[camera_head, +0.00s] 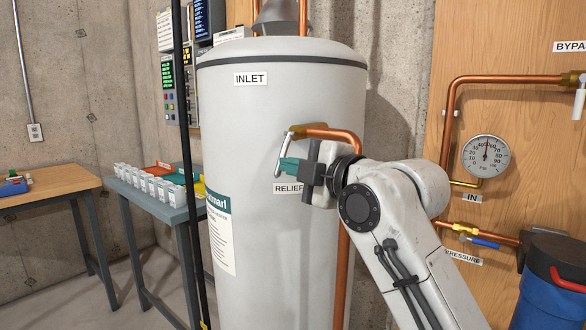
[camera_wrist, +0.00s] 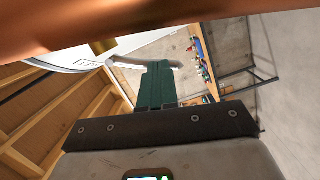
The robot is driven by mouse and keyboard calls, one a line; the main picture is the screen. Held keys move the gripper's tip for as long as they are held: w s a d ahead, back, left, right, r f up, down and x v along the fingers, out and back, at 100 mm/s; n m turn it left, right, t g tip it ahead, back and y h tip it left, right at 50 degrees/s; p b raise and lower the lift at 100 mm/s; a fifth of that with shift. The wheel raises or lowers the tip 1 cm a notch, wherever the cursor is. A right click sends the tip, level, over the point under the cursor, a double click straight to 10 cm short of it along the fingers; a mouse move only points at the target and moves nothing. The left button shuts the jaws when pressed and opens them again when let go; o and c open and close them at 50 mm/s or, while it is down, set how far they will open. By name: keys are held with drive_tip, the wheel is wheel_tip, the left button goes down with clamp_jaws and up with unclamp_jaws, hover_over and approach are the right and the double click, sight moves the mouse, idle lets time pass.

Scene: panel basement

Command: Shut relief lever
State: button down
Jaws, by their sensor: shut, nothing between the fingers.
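The relief lever (camera_head: 283,154) is a silver handle on a brass valve (camera_head: 297,131), at the end of a copper pipe on the front of the white tank. It hangs down from the valve, slightly tilted, above the RELIEF label (camera_head: 286,188). My gripper (camera_head: 283,167) has teal fingers and is shut and empty, its tips at the lever's lower part from the right. In the wrist view the fingertips (camera_wrist: 157,66) lie against the silver lever (camera_wrist: 128,62) in the picture. I cannot tell whether they touch it.
The tank (camera_head: 270,95) stands close behind the lever. A copper pipe (camera_head: 340,135) runs just above my gripper and crosses the top of the wrist view. A grey table (camera_head: 165,205) with small bins is at left. A gauge (camera_head: 486,156) and blue container (camera_head: 550,285) are at right.

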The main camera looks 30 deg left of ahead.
drive_tip(key=shift+w+f+n+b, duration=0.35)
drive_tip(key=shift+w+n+b, duration=0.1)
drive_tip(key=shift+n+b, duration=0.3)
idle(0.8)
drive_tip(key=shift+s, duration=0.1)
